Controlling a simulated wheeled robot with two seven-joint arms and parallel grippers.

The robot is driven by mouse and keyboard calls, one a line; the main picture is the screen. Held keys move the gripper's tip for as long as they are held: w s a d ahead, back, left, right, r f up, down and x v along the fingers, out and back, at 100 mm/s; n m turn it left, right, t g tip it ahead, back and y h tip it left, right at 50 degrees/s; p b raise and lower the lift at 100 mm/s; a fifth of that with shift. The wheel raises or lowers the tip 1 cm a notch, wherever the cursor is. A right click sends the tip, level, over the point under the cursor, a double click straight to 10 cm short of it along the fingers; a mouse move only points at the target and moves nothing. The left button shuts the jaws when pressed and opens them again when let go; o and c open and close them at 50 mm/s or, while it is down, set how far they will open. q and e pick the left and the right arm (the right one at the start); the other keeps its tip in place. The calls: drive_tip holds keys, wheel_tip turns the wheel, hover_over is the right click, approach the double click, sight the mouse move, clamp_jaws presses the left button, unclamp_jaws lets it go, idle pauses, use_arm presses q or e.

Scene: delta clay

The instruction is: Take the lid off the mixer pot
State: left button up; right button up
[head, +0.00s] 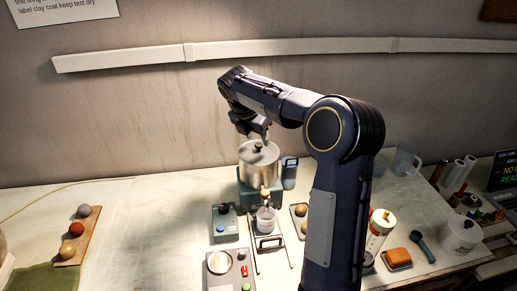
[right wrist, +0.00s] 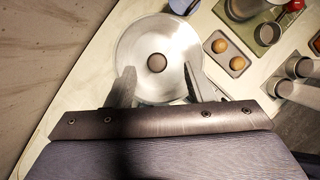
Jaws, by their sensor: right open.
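The mixer pot (head: 262,166) is a shiny metal pot on a grey-green mixer base near the wall. Its lid (head: 250,153) is on it, with a dark round knob (head: 258,146) on top. In the right wrist view the lid (right wrist: 140,38) is a bright disc with the knob (right wrist: 157,62) in its middle. My right gripper (head: 265,138) is above the lid. In the right wrist view its open fingers (right wrist: 161,66) appear on either side of the knob, apart from it. The height gap is hard to judge. My left gripper is out of view.
A control box (head: 224,222) and a panel with buttons (head: 231,270) stand in front of the pot. A board with clay balls (head: 78,236) lies at left.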

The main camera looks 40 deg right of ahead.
sight(259, 144)
drive_tip(key=x, duration=0.2)
drive_tip(key=shift+w+f, duration=0.3)
drive_tip(key=shift+f, duration=0.05)
drive_tip(key=shift+s+d+f, duration=0.1)
drive_tip(key=shift+d+f, duration=0.1)
drive_tip(key=shift+f, duration=0.1)
drive_tip(key=shift+c, duration=0.3)
clamp_jaws()
drive_tip(key=shift+r, duration=0.15)
